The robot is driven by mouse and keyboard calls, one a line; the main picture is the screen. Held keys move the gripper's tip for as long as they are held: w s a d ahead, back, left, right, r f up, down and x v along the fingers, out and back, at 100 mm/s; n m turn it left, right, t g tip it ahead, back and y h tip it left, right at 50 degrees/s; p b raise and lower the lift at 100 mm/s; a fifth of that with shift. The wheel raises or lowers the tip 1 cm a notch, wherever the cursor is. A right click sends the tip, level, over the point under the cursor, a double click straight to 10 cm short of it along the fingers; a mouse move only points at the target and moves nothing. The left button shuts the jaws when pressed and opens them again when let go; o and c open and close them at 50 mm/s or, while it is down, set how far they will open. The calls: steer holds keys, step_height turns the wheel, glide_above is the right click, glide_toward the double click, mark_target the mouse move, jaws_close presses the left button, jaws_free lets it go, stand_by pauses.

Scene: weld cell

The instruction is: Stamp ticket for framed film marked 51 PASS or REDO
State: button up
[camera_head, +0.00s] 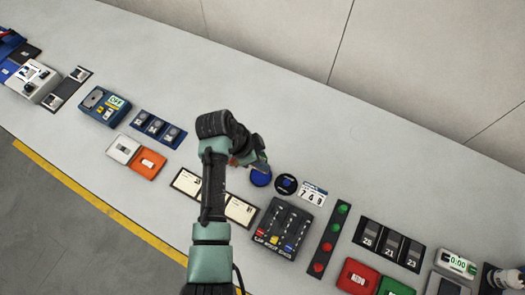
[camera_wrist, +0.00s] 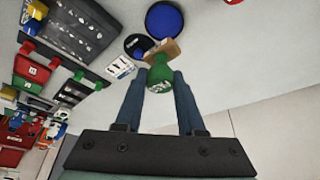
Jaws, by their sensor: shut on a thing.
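My gripper (camera_head: 256,160) is above the bench, just up and left of a blue round pad (camera_head: 260,178). In the wrist view its two blue fingers are shut on a green stamp (camera_wrist: 160,76) with pale lettering and a tan block at its far end. The blue pad (camera_wrist: 164,20) lies just beyond that block; whether they touch I cannot tell. Two brown-edged ticket cards, one left (camera_head: 187,182) and one right (camera_head: 240,210), lie beside my forearm, which hides part of them. I cannot make out a film marked 51.
A black disc (camera_head: 286,184) and a number card (camera_head: 312,193) sit right of the pad. A slider panel (camera_head: 283,228), light strip (camera_head: 328,240), numbered frames (camera_head: 391,245) and red REDO box (camera_head: 357,277) stand nearer right. A blue rack (camera_head: 157,128) stands left. The bench behind is clear.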

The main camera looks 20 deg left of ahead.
steer(key=shift+a+f+b, duration=0.15)
steer(key=shift+f+b, duration=0.35)
steer(key=shift+f, duration=0.15)
step_height(320, 180, down, 5)
steer(key=b, duration=0.4)
steer(key=shift+r, duration=0.15)
steer(key=shift+f+b, duration=0.55)
steer(key=shift+f, duration=0.05)
stand_by(1.2)
step_height(320, 180, up, 7)
steer(key=p, duration=0.6)
steer(key=shift+r, duration=0.1)
stand_by(0.3)
